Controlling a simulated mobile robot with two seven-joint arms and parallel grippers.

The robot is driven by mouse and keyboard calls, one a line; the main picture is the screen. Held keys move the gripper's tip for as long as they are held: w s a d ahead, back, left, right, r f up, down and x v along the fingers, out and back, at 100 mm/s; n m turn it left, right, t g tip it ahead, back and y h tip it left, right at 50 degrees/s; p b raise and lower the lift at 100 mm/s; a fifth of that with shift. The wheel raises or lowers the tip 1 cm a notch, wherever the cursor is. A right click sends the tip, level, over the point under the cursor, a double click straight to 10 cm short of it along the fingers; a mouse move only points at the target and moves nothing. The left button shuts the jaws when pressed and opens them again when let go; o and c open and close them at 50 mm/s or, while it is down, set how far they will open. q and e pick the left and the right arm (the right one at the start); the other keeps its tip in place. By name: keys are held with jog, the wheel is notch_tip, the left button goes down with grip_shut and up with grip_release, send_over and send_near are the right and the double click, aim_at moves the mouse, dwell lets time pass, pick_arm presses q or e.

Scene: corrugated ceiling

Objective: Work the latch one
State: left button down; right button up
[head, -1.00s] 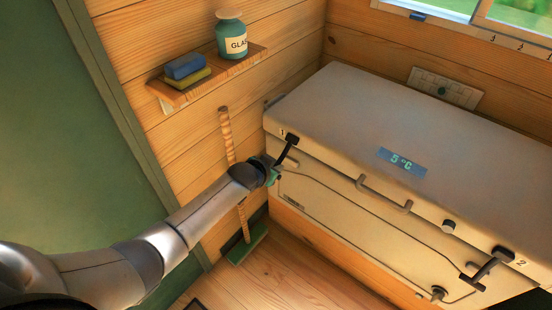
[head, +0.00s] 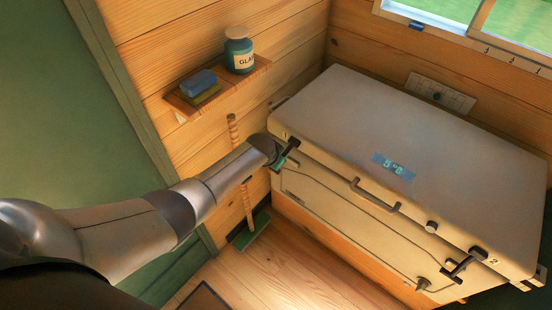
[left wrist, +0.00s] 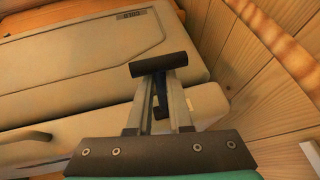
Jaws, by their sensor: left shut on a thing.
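Latch one is a black T-shaped lever (head: 291,148) at the left front corner of the pale cooler chest (head: 440,155), near a small mark "1". My left gripper (head: 279,160) is at this latch and partly hidden behind my own wrist in the head view. In the left wrist view the latch's dark crossbar (left wrist: 158,65) lies across the tips of my left gripper (left wrist: 157,92), with its stem running between the two fingers. The fingers are shut on it. The lid is down. My right gripper is not in view.
A second black latch (head: 463,262), marked "2", is at the chest's right front. A grey handle (head: 374,195) and a knob (head: 431,227) are between them. A wall shelf (head: 220,90) holds sponges and a jar above my left arm. The floor (head: 290,262) in front is mostly clear.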

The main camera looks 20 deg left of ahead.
pick_arm(q)
jog(key=shift+w+r, duration=0.4)
jog(key=shift+r, duration=0.2)
dwell(0.8)
jog(key=c, duration=1.1)
grip_release()
jog(key=shift+d, duration=0.1)
jog(key=shift+o, duration=1.3)
jog(key=shift+s+f, duration=0.2)
jog(key=shift+s, duration=0.1)
jog(key=shift+s+r+p, duration=0.15)
jog(key=shift+r+p, duration=0.15)
jog(key=shift+p, duration=0.05)
jog(key=p+v, duration=0.5)
jog(key=v, duration=0.9)
jog(key=shift+s+r+p, duration=0.15)
jog(key=shift+s+p, duration=0.05)
jog(key=shift+p, duration=0.15)
